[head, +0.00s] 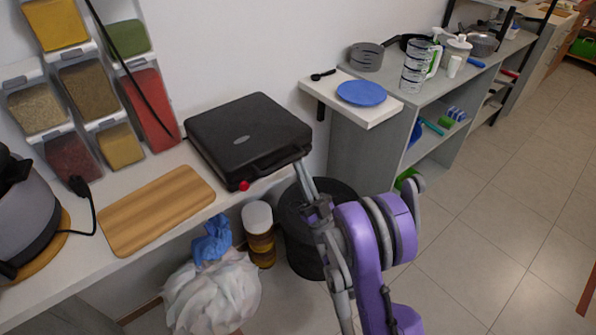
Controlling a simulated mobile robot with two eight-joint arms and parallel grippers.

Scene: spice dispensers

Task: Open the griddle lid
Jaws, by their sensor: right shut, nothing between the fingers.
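The black griddle (245,130) sits on the white counter in the upper middle, against the wall. Its lid looks closed. A handle (279,161) runs along its front edge at the right, and a red knob (244,186) shows at the front corner. My right gripper (301,165) is at the right end of the handle, beside the front right corner. It is shut with nothing in it. I cannot tell whether its tips touch the handle or lid. My left gripper is not in view.
A wooden board (157,210) lies left of the griddle. Spice dispensers (90,88) hang on the wall. A black bin (300,235) stands below my right gripper. A small shelf with a blue plate (361,93) is to the right. The floor at right is clear.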

